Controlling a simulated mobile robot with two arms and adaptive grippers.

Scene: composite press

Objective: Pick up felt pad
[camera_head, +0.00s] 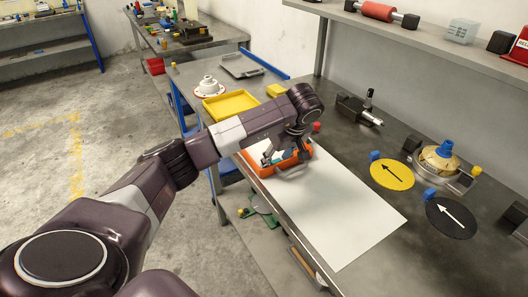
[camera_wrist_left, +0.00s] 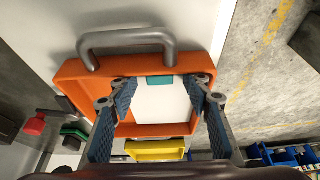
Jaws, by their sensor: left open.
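An orange tray (camera_head: 285,163) with a grey handle stands on the white sheet near the bench's left edge. In the left wrist view the orange tray (camera_wrist_left: 70,80) holds a flat white piece (camera_wrist_left: 160,108) and a small teal piece (camera_wrist_left: 160,82) at the handle side. I cannot tell for sure which is the felt pad. My left gripper (camera_head: 286,152) is over the tray, pointing down. In the wrist view its two blue-padded fingers (camera_wrist_left: 160,95) are apart, either side of the white piece, with nothing visibly clamped. My right gripper is not in view.
The white sheet (camera_head: 335,210) is bare in front of the tray. A yellow disc (camera_head: 391,175), a black disc (camera_head: 451,218) and a metal fixture (camera_head: 438,158) stand to the right. A yellow tray (camera_head: 232,105) lies behind on the side table. A shelf (camera_head: 430,40) overhangs the bench's back.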

